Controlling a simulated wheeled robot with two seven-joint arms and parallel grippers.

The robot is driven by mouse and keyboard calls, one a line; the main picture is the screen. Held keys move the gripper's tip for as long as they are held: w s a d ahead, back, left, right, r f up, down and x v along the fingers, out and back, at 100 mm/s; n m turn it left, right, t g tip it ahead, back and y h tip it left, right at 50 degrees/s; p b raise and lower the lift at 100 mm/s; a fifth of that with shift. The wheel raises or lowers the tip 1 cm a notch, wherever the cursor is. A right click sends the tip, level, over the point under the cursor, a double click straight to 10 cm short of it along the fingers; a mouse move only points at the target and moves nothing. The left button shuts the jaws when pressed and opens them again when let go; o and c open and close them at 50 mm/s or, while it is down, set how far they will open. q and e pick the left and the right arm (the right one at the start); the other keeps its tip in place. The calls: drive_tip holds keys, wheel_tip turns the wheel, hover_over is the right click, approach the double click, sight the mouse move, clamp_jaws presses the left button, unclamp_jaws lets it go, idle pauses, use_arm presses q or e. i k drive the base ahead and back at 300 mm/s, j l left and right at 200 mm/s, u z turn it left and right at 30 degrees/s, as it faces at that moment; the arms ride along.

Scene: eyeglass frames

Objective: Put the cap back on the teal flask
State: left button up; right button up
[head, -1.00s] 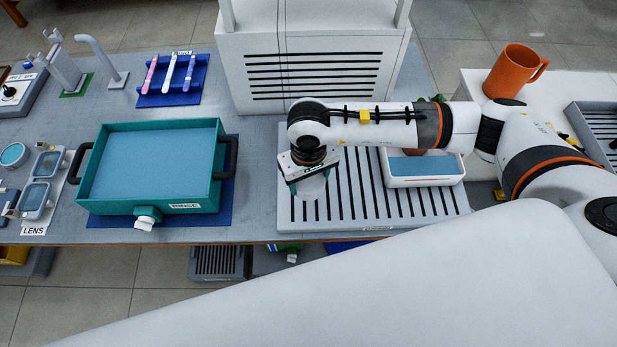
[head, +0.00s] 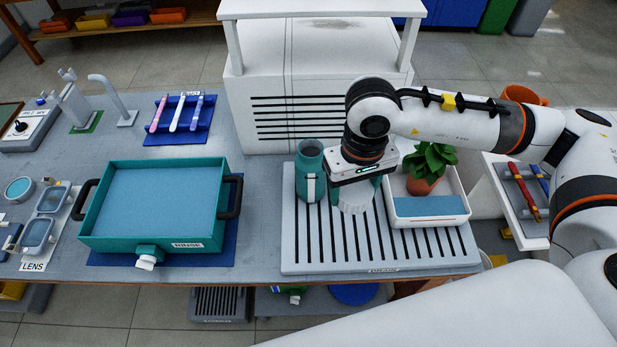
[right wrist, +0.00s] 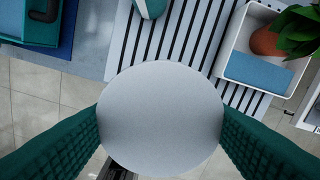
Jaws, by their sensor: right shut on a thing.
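The teal flask (head: 310,170) stands upright at the left part of the slatted drain board, with a pale strip down its side. It also shows partly at the top edge of the right wrist view (right wrist: 150,8). My right gripper (head: 355,192) is shut on the round whitish cap (head: 355,199), to the right of the flask and apart from it. In the right wrist view the cap (right wrist: 160,118) sits between the two teal fingers, its flat face toward the camera. My left gripper is not in view.
The slatted drain board (head: 300,259) lies under the flask. A white tray (head: 428,221) with a potted plant (head: 425,170) and a blue pad stands at right. A teal rinse tub (head: 95,242) is left. A white vented cabinet (head: 240,108) rises behind.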

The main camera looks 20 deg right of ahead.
sight(310, 179)
drive_tip(key=i+j, duration=0.1)
drive_tip(key=j, duration=1.15)
drive_tip(key=z, duration=1.3)
